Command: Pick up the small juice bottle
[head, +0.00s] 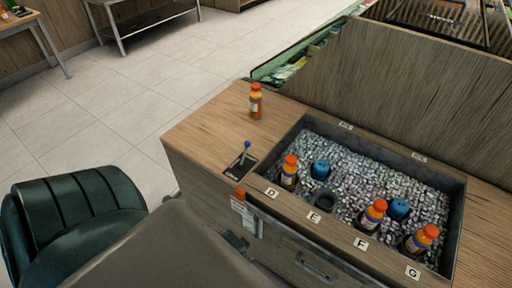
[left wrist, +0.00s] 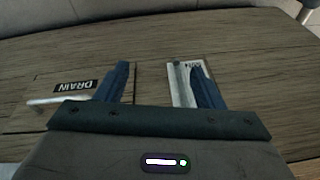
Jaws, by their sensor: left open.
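An orange juice bottle (head: 255,102) with an orange cap stands upright on the wooden counter, left of the ice bin. Three more orange-capped bottles stand in the ice: one at the bin's left end (head: 289,174), one near the front (head: 372,216) and one at the right end (head: 419,241). I cannot tell which one is meant by small. My left gripper (left wrist: 162,85) is open in the left wrist view, with its two dark blue fingers apart over a wood surface. No bottle shows between them. My right gripper is not in view.
The sunken ice bin (head: 458,215) has a dark rim and letter tags D to G along its front. A blue-knobbed lever (head: 245,152) stands on the counter.

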